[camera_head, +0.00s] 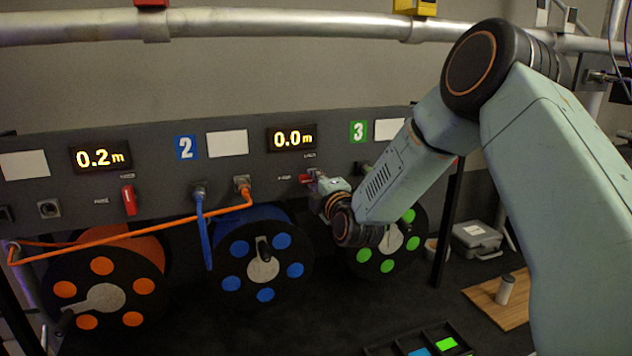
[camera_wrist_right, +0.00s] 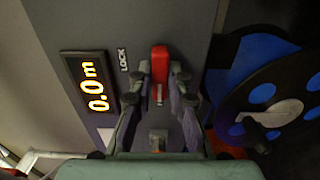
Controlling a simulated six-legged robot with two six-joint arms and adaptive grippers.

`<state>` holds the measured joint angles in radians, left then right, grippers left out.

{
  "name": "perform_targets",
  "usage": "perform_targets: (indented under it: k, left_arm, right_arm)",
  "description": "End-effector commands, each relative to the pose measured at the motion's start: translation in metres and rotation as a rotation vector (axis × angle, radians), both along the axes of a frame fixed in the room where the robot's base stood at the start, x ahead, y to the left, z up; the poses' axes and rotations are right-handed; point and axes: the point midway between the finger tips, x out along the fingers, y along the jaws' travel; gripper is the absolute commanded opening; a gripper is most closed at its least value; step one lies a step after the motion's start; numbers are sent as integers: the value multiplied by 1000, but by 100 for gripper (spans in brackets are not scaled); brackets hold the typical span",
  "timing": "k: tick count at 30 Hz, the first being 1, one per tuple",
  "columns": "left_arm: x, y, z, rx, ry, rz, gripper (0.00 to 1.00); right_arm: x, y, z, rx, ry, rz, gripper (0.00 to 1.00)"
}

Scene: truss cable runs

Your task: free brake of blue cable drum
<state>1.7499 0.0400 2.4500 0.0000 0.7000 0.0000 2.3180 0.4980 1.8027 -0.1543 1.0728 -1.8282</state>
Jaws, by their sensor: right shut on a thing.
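The blue cable drum (camera_head: 240,268) stands in the middle below the grey panel, a black disc with blue dots and a pale hub. Part of it shows at the right of the right wrist view (camera_wrist_right: 265,93). Its red brake lever (camera_wrist_right: 159,62) is on the panel beside the LOCK label (camera_wrist_right: 122,59). My right gripper (camera_wrist_right: 160,85) is shut on the red lever, one finger on each side. In the head view the gripper (camera_head: 318,180) is at the panel, and only a little red shows left of it; the lever's exact angle is unclear. My left gripper is out of view.
An orange drum (camera_head: 144,251) stands at left with an upright red lever (camera_head: 129,200) above it. A green drum (camera_head: 365,269) is partly behind my right arm. An orange cable (camera_head: 165,227) and a blue cable (camera_head: 203,233) hang before the panel. The display (camera_head: 291,137) reads 0.0 m.

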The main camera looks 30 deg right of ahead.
Motion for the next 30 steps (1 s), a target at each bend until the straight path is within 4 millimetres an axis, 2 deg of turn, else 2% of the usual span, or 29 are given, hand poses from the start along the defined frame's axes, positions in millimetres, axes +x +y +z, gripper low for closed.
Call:
perform_targets:
  k: [1,15,16,21,24,30]
  left_arm:
    - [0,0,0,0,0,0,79]
    - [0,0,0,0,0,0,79]
    - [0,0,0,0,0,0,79]
    - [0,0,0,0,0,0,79]
    - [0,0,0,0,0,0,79]
    - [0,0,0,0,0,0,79]
  right_arm:
    - [2,-2,8,-13,-19,-5,0]
    - [2,-2,9,-24,-16,-5,0]
    - [2,-2,9,-24,-16,-5,18]
    - [2,-2,8,-23,-13,-4,33]
    - [2,-2,6,-22,-9,-3,40]
    - [1,-1,4,-20,-5,-2,40]
